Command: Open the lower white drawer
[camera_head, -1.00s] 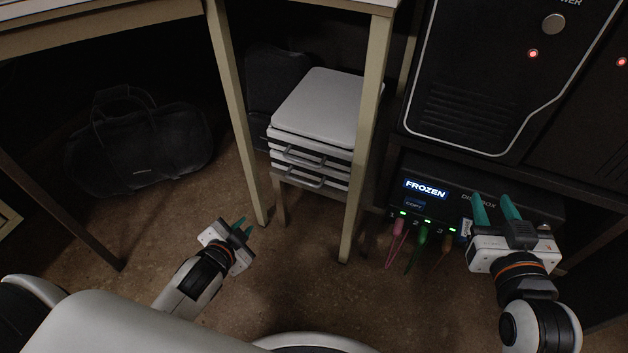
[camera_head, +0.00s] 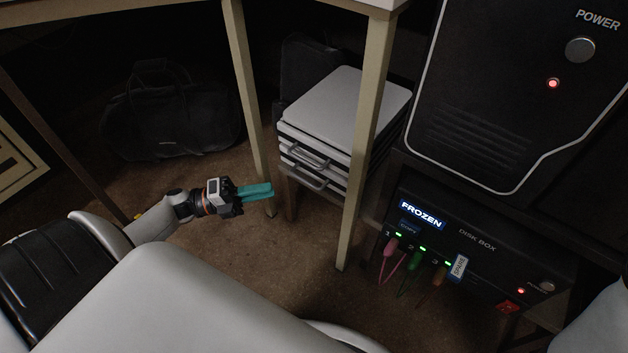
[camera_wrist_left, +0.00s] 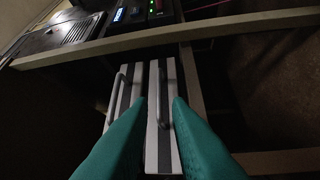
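The white drawer unit (camera_head: 355,103) stands under the desk, with two grey-handled drawers on its front, both looking shut. The lower white drawer's handle (camera_head: 306,180) sits below the upper handle (camera_head: 308,156). My left gripper (camera_head: 270,190) is left of the lower drawer, its teal fingers pointing towards it, apart from the handle. In the left wrist view the picture is rolled; the fingers (camera_wrist_left: 158,140) are spread and empty. The lower drawer's handle (camera_wrist_left: 163,95) shows ahead between them, the upper handle (camera_wrist_left: 116,95) further left. My right gripper is out of view.
A desk leg (camera_head: 249,100) stands just behind my left gripper, and another leg (camera_head: 358,160) stands right of the drawer fronts. The disk box (camera_head: 470,235) with coloured cables is at right. A black bag (camera_head: 170,115) lies at back left.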

